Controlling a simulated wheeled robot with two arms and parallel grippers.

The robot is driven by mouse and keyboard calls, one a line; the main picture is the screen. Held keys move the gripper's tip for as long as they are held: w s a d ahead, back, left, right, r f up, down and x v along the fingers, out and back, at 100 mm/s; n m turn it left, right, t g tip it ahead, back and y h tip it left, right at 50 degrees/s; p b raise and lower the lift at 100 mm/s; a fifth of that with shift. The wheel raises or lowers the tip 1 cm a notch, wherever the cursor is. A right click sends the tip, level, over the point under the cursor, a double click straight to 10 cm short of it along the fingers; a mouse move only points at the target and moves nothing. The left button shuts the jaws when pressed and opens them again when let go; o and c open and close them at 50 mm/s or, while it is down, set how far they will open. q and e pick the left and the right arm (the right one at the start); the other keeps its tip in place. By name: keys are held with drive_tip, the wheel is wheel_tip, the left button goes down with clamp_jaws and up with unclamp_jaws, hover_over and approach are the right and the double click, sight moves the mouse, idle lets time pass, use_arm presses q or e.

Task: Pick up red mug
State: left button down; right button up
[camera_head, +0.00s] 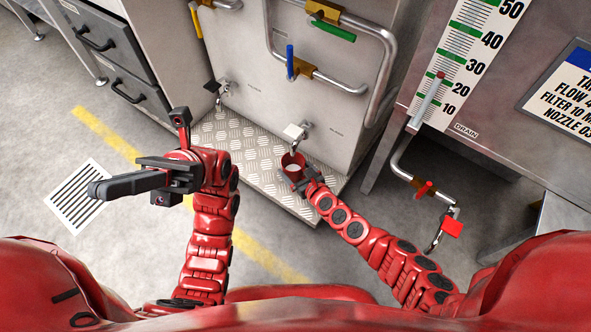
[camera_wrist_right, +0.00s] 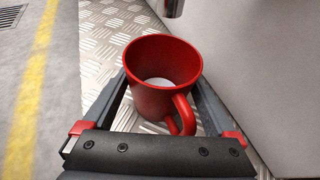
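The red mug (camera_head: 288,160) stands upright below a tap near the front right of the metal step. In the right wrist view the mug (camera_wrist_right: 150,98) has its handle towards my palm, and its inside shows a pale bottom or contents. My right gripper (camera_wrist_right: 162,85) has one finger on each side of the mug. The fingertips are partly hidden behind it, so I cannot tell whether they press on it. In the head view my right gripper (camera_head: 297,178) is at the mug. My left gripper (camera_head: 100,189) points left over the floor, fingers together and empty.
The tread-plate step (camera_head: 255,165) lies below, against the grey cabinet (camera_head: 330,100). A second tap (camera_head: 221,88) is to the left. A red-handled valve (camera_head: 424,189) is at right. Floor at left is open.

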drive_tip(key=c, duration=1.1)
